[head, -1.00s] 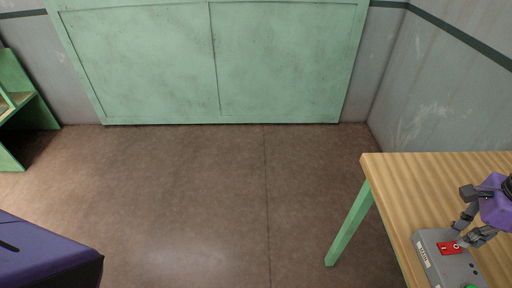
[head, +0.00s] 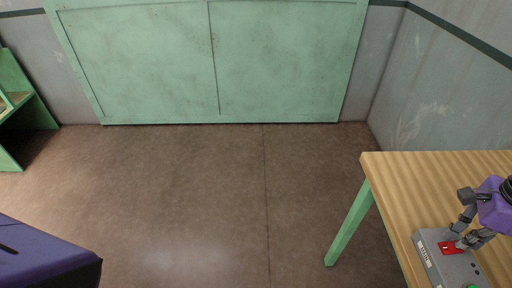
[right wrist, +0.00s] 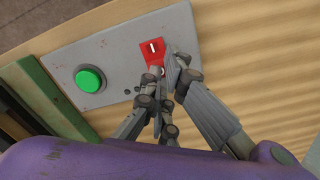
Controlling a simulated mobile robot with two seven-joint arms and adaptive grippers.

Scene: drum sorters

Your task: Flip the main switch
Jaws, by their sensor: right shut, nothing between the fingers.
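The main switch is a red rocker (head: 447,248) on a grey control box (head: 429,251) on the wooden table. In the right wrist view the red switch (right wrist: 151,49) shows a white bar mark on its upper half; its lower half is partly hidden by my fingers. My right gripper (head: 459,240) is shut and empty, its fingertips (right wrist: 168,62) right at the switch. I cannot tell whether they touch it. My left gripper is not in view.
A green button (right wrist: 90,78) sits on the same grey box, beside the switch. The wooden table top (head: 420,180) is clear behind the box. Green panels (head: 210,60) stand at the far wall, and the brown floor (head: 200,190) between is open.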

